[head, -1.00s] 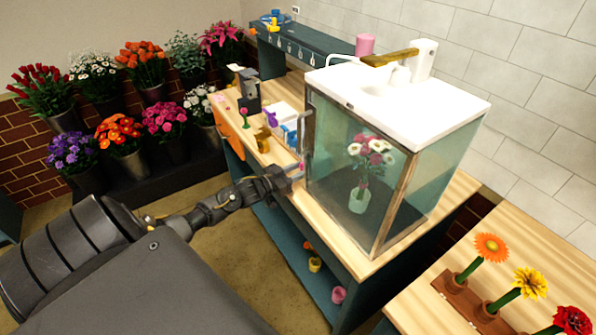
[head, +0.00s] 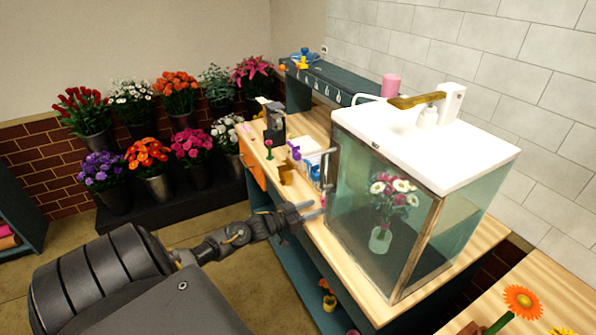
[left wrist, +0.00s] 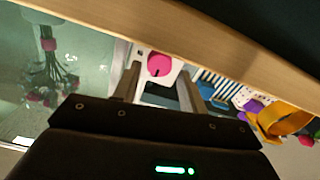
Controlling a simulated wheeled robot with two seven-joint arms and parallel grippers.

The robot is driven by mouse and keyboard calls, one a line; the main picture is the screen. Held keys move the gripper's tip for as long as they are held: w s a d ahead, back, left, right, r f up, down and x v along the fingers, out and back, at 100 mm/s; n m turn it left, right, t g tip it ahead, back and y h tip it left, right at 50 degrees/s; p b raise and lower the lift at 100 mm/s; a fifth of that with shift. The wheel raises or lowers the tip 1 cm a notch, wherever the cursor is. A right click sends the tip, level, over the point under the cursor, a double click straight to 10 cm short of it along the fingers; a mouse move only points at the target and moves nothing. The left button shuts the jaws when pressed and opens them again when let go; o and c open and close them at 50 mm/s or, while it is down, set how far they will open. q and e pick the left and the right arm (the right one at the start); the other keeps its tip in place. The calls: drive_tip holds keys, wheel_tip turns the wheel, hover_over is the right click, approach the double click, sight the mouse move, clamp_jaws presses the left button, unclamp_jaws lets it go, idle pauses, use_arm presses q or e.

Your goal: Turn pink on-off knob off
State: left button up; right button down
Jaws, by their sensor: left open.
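The pink knob (left wrist: 158,64) is round with a dark slit across its face. It sits on a white plate with a dark opening in the left wrist view. My left gripper (left wrist: 160,72) is open, its two fingers pointing toward the plate, with the knob showing between the fingertips. I cannot tell whether they touch it. In the head view my left gripper (head: 314,208) is at the table's front edge, beside the left corner of the glass tank. I cannot make out the knob clearly there. My right gripper is not in view.
The glass tank (head: 360,225) with a white lid holds a vase of flowers and stands close right of the gripper. A wooden table edge (left wrist: 215,40) crosses the left wrist view. An orange ring-shaped thing (left wrist: 283,117) and purple pieces lie to the right there.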

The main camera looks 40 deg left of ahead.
use_arm(q)
drive_tip(key=b+v, duration=0.1)
drive_tip(key=v, duration=0.7)
drive_tip(key=shift+w, duration=0.1)
